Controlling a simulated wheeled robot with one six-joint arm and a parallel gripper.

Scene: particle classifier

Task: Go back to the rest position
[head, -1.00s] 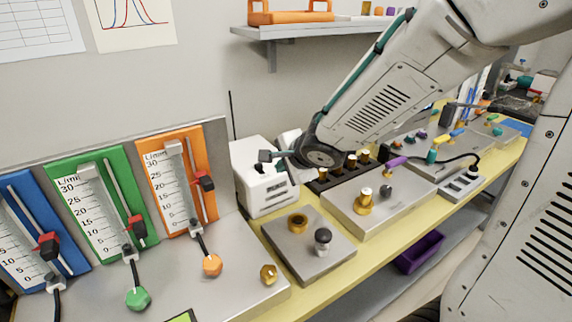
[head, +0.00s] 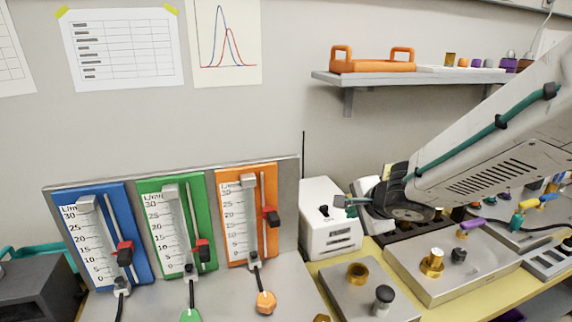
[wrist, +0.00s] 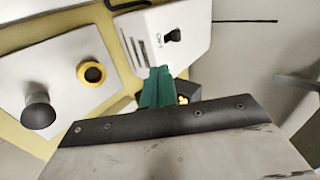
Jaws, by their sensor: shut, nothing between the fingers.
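My gripper (head: 347,202) is at the end of my arm, in the right half of the head view. It is small there, in front of the white box (head: 328,225) with the black switch and antenna. In the wrist view my gripper (wrist: 157,80) shows as teal fingers pressed together with nothing between them. The white box (wrist: 185,28) lies just beyond the fingertips in that view; I cannot tell the exact gap.
Blue (head: 108,235), green (head: 172,225) and orange (head: 247,215) flow meters stand left of the box. A metal plate (head: 345,298) with a brass ring and black knob is in front. A shelf (head: 400,77) with an orange tray rack hangs above right.

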